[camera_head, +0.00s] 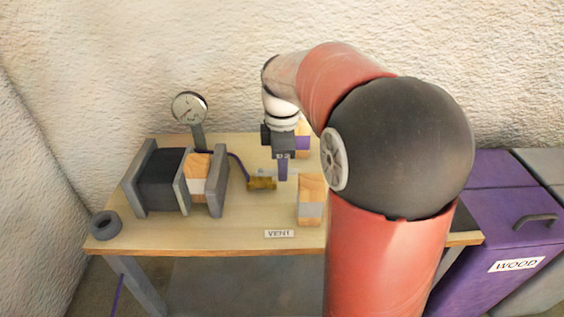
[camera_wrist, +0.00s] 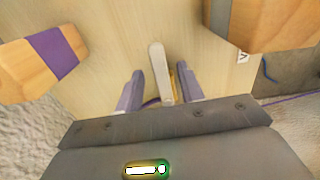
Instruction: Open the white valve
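The white valve's lever (camera_wrist: 158,66) shows in the wrist view as a pale bar with a rounded end, lying between my two fingers. Its brass body (camera_head: 262,183) sits on the table in the head view, with a purple hose running to it. A bit of brass also shows beside the lever in the wrist view. My gripper (camera_wrist: 161,92) is open, with one finger on each side of the lever and visible gaps. In the head view my gripper (camera_head: 283,170) points down just right of the brass body. Whether a finger touches the lever is unclear.
A wooden block with a grey band (camera_head: 311,202) stands right of the gripper, and a purple-banded block (camera_head: 302,140) behind it. A dark press-like unit (camera_head: 163,180) and a gauge (camera_head: 189,108) stand left. A VENT label (camera_head: 279,234) lies at the front edge. A purple WOOD bin (camera_head: 505,225) stands right.

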